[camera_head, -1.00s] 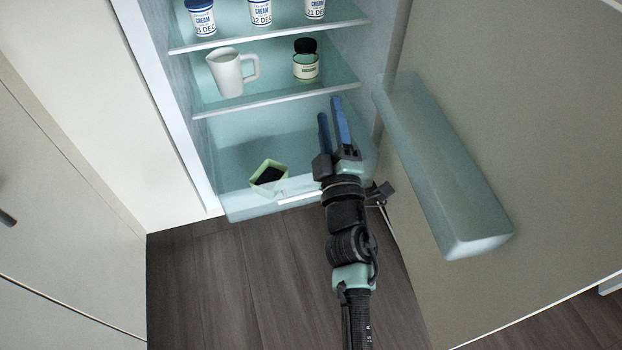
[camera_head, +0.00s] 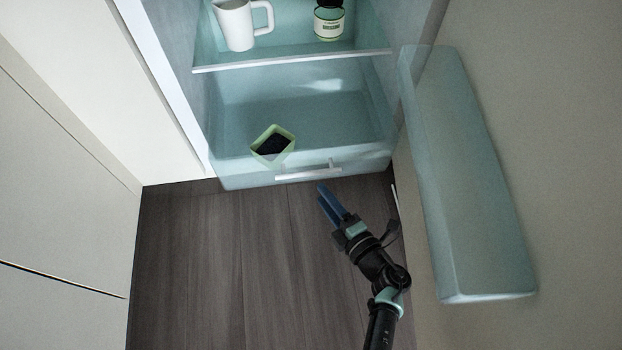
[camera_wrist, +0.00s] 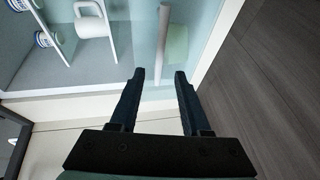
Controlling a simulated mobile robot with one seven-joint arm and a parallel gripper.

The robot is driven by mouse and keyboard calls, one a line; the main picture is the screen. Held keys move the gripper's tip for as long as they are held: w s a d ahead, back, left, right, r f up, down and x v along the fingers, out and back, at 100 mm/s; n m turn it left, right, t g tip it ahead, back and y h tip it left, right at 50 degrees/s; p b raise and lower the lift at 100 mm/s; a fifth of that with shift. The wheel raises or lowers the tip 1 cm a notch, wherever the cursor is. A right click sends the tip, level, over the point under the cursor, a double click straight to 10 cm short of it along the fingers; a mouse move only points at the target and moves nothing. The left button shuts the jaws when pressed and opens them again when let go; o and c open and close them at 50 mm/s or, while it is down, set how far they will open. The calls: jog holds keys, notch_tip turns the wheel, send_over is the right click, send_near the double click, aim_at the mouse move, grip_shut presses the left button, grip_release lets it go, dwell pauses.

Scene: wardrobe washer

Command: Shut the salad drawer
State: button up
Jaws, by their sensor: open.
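The salad drawer (camera_head: 350,162) is a clear bluish bin at the bottom of the fridge, pulled out so its front stands forward of the shelf above. A pale bar handle (camera_head: 308,171) runs across its front. A green square container (camera_head: 273,146) with dark contents sits in the drawer at the front left. My gripper (camera_head: 325,192) is open and empty, just in front of and below the handle in the head view. In the wrist view the open fingers (camera_wrist: 158,75) point toward the handle (camera_wrist: 162,45); I cannot tell whether they touch it.
A shelf (camera_head: 300,60) above the drawer holds a white mug (camera_head: 236,25) and a dark-lidded jar (camera_head: 329,20). The open fridge door with its clear door bin (camera_head: 470,190) stands to the right. The wooden floor (camera_head: 230,260) in front is clear.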

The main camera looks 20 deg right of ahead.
aim_at(308, 175)
jog(key=d+b+x, duration=0.1)
jog(key=b+x, duration=0.3)
jog(key=x, duration=0.3)
jog(key=shift+w+a, duration=0.3)
jog(key=shift+a, duration=0.2)
grip_shut()
dwell(0.9)
